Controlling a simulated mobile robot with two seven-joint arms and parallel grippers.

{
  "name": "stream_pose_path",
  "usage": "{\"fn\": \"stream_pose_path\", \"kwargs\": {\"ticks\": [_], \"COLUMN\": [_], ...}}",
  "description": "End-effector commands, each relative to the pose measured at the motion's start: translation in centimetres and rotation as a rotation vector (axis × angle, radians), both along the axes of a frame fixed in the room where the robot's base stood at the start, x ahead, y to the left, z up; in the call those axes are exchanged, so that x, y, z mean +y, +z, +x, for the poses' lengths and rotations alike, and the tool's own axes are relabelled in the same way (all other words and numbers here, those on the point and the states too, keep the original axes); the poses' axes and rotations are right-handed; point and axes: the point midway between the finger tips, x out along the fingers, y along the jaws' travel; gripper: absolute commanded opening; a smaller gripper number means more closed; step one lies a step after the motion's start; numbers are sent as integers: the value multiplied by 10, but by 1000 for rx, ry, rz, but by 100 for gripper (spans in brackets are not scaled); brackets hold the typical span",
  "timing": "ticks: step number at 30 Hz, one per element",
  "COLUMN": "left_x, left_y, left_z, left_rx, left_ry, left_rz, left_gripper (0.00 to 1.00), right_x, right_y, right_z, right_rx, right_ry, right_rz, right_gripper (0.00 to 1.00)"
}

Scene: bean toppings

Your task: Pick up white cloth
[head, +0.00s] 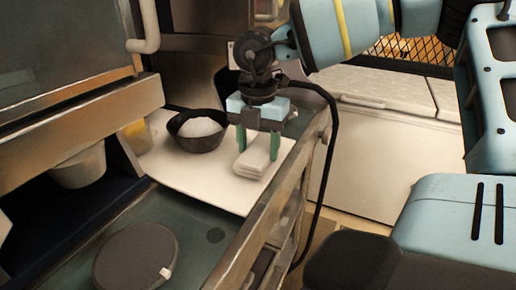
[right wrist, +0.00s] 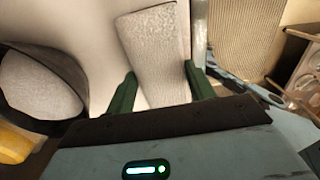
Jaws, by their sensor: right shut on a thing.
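The white cloth (head: 252,165) is a folded rectangular stack at the right end of the white board, near the counter's edge. My right gripper (head: 257,153) points down at it from above, with its green fingers on either side. It is shut on the cloth. In the right wrist view the cloth (right wrist: 152,45) runs up and away between the two fingers (right wrist: 158,84). I cannot tell whether the cloth is clear of the board. My left gripper is not in view.
A dark bowl (head: 184,139) of white contents stands on the white board (head: 190,182), left of the cloth. A round dark lid (head: 130,258) lies on the nearer counter. A metal rail (head: 285,178) edges the counter. A white chest (head: 365,160) stands beyond it.

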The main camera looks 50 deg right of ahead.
Motion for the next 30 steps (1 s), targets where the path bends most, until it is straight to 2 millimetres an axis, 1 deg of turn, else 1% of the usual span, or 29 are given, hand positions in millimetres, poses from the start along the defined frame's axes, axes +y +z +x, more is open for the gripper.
{"fn": "stream_pose_path", "kwargs": {"ticks": [1,9,13,18,26,27,30], "left_x": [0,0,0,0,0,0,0], "left_y": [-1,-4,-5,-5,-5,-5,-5], "left_z": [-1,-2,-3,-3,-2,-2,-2], "left_rx": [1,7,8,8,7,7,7], "left_ry": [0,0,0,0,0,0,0], "left_rz": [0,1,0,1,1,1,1], "left_gripper": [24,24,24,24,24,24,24], "right_x": [0,0,0,0,0,0,0], "right_y": [9,59,77,87,88,88,88], "right_z": [1,1,1,0,0,0,0], "right_rx": [-5,-4,-3,-1,-1,-1,-1], "right_ry": [0,-1,-1,1,0,0,0], "right_rz": [0,-2,0,0,1,1,1], "right_gripper": [31,31,31,31,31,48,36]}}
